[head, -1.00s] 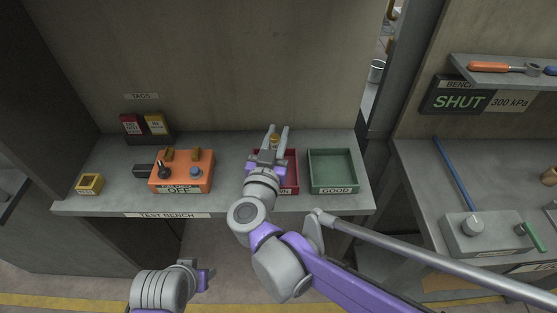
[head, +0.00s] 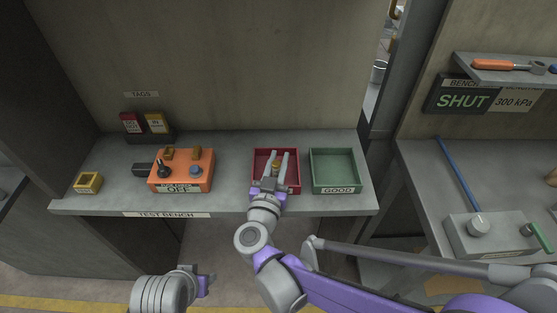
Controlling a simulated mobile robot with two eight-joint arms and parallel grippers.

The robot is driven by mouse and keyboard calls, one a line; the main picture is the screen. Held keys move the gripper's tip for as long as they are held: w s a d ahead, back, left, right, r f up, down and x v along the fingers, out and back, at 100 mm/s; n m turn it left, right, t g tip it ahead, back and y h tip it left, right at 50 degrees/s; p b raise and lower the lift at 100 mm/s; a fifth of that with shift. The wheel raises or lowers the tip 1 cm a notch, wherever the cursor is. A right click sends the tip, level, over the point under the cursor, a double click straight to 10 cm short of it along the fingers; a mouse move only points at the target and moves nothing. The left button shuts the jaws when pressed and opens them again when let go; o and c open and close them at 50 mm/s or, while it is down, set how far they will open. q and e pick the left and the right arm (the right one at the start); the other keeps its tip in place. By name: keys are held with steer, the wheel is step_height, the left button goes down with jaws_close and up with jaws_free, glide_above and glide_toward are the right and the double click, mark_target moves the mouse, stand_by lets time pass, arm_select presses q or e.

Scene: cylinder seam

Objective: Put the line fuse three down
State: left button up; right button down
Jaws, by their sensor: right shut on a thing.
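My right gripper (head: 278,158) is shut on a small amber, brass-coloured fuse (head: 275,168). The fuse shows between the fingers, over the red tray (head: 257,160). I cannot tell whether the fuse touches the tray floor. The gripper hides the tray's front middle and its label. My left gripper (head: 204,284) hangs low in front of the bench, at the bottom of the picture, and its jaws cannot be made out.
A green tray (head: 334,161) labelled GOOD stands right of the red tray and looks empty. An orange test box (head: 181,171) reading OFF stands left, with a small yellow block (head: 88,182) beyond it. The test bench (head: 232,160) is clear between box and red tray.

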steer(key=c, duration=0.7)
jaws_free()
steer(key=shift+s+r, duration=0.1)
steer(key=shift+r, duration=0.05)
steer(key=v, duration=1.1)
steer(key=shift+s+a, duration=0.15)
steer(key=shift+s, duration=0.25)
